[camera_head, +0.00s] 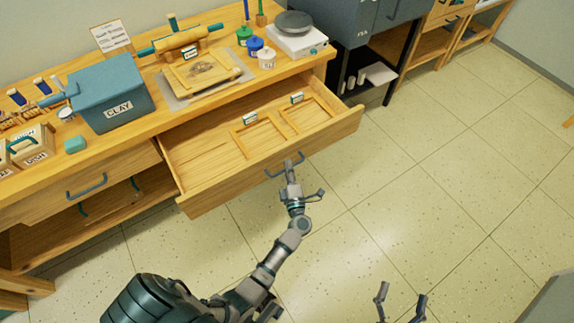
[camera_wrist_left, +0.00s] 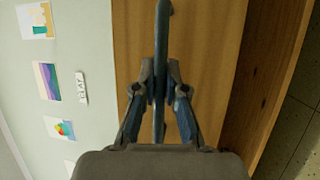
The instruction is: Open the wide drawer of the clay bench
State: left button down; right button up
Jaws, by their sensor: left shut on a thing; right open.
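The wide drawer (camera_head: 205,152) of the clay bench (camera_head: 160,97) is pulled out well past the bench front. In the left wrist view the handle (camera_wrist_left: 161,60) runs between the two fingers of the gripper (camera_wrist_left: 160,82), against the wooden drawer front (camera_wrist_left: 205,50). My right gripper (camera_head: 400,300) is open and empty over the floor at the lower edge of the head view.
A narrower drawer (camera_head: 80,187) is shut at left. A dark cabinet (camera_head: 375,22) stands beyond the bench. The tiled floor (camera_head: 420,170) at right is clear.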

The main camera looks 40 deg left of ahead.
pick_arm(q)
jog(key=shift+s+f, duration=0.1)
jog(key=shift+f, duration=0.2)
jog(key=c, duration=1.2)
grip_release()
jog(key=shift+d, duration=0.1)
jog(key=shift+r, duration=0.1)
jog(key=v, duration=1.2)
